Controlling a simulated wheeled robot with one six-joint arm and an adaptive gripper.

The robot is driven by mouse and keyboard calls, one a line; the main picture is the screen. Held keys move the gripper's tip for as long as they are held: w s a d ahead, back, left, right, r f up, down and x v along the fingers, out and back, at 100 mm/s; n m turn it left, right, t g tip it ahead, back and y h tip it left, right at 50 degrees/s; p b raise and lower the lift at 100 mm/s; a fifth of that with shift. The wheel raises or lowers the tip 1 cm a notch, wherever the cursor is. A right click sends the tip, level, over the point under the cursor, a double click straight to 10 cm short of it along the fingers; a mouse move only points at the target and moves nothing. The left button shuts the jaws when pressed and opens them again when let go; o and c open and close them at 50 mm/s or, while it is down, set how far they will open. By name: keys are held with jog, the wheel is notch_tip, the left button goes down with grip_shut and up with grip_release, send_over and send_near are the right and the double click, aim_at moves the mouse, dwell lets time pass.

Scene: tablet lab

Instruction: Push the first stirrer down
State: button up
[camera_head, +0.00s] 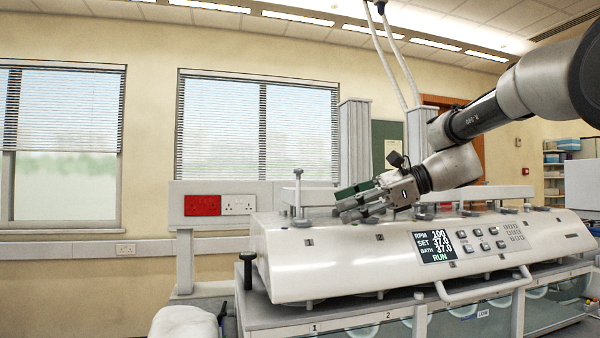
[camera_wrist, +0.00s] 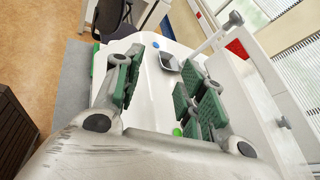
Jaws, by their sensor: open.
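The first stirrer (camera_head: 298,192) is an upright grey rod with a flat knob on top, standing high above the left end of the white apparatus (camera_head: 330,262) near the mark 1. In the wrist view the stirrer (camera_wrist: 215,37) shows as a pale rod with a grey head at the upper right, beyond the fingers. My gripper (camera_head: 345,203) is to the right of the stirrer, apart from it, with fingers pointing left. In the wrist view my gripper (camera_wrist: 160,85) has its green-padded fingers spread with nothing between them.
A display panel (camera_head: 434,247) reading RUN is on the apparatus front. Other stirrer heads sit low along its top to the right. A grey column (camera_head: 354,145) rises behind my gripper. A red socket (camera_head: 202,206) is on the rail at left. The space left of the stirrer is clear.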

jog(key=w+a+r+m+y, duration=0.3)
jog(key=w+r+y, duration=0.1)
jog(key=w+r, duration=0.3)
jog(key=shift+g, duration=0.5)
jog(key=a, duration=0.5)
jog(key=w+a, duration=0.1)
jog(key=a, duration=0.2)
jog(key=shift+r, duration=0.35)
jog(key=shift+c, duration=0.4)
